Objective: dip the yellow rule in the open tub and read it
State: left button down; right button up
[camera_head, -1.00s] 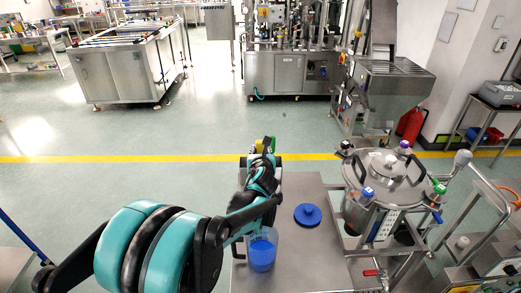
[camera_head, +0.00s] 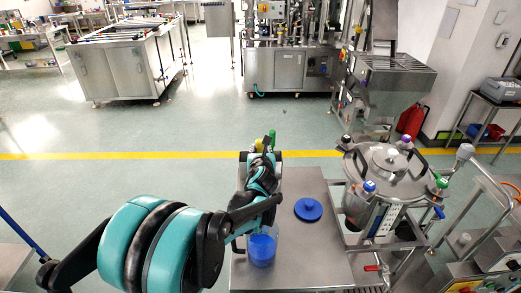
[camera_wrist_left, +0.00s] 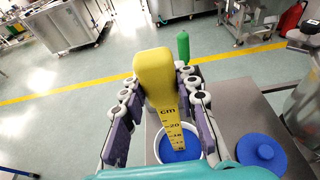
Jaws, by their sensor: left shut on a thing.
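The yellow rule (camera_wrist_left: 160,85) is between the fingers of my left gripper (camera_wrist_left: 156,88), which is shut on it. Its thick end is up, and its cm scale runs down towards the tub. The open tub (camera_head: 262,248) stands on the steel table with blue contents; it also shows below the rule in the left wrist view (camera_wrist_left: 201,153). The rule's low end overlaps the blue, but I cannot tell how deep it reaches. In the head view, my left gripper (camera_head: 262,158) and forearm hide most of the rule. My right gripper is out of view.
A blue lid (camera_head: 308,209) lies on the steel table (camera_head: 310,262), right of the tub. A lidded steel vessel (camera_head: 385,185) with clamps and coloured caps stands further right. A green bottle (camera_wrist_left: 183,47) stands beyond the gripper. The table's front right is bare.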

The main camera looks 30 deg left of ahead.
pick_arm(q)
jog(key=shift+f+b, duration=0.35)
jog(key=shift+f, duration=0.15)
jog(key=shift+r, duration=0.1)
dwell(0.7)
jog(key=shift+r+p, duration=3.55)
jog(key=shift+r, duration=1)
notch_tip(320, 180, up, 6)
jog(key=p, duration=0.4)
